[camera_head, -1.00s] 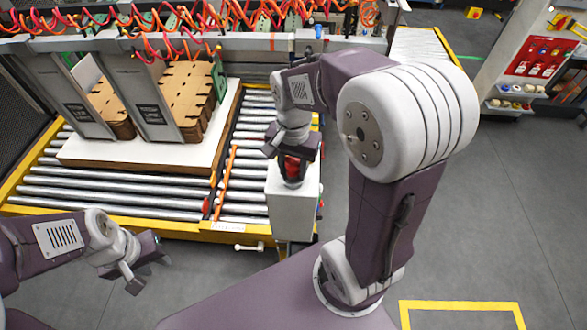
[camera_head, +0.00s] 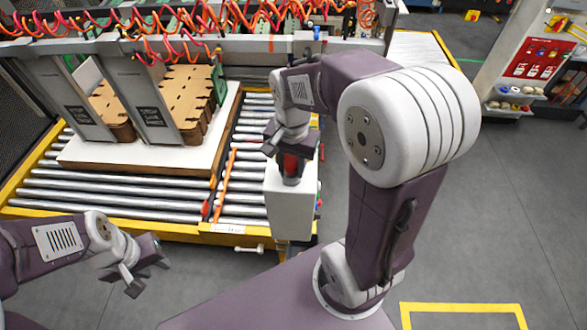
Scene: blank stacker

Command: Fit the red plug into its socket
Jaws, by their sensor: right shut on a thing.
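The red plug (camera_head: 290,165) is between the fingers of my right gripper (camera_head: 290,158), which is shut on it. The plug stands about upright at the top of a white box (camera_head: 290,212) beside the roller conveyor. A grey ring (camera_head: 290,181), which looks like the socket, shows at the plug's lower end. The plug's lower end meets the ring; how deep it sits I cannot tell. My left gripper (camera_head: 148,270) is open and empty at the lower left, over the floor, well away from the plug.
A roller conveyor (camera_head: 100,190) with a yellow frame lies to the left. On it a white board (camera_head: 85,155) carries grey plates and stacked brown sheets (camera_head: 185,95). Coiled orange hoses (camera_head: 150,20) hang at the back. The floor to the right is clear.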

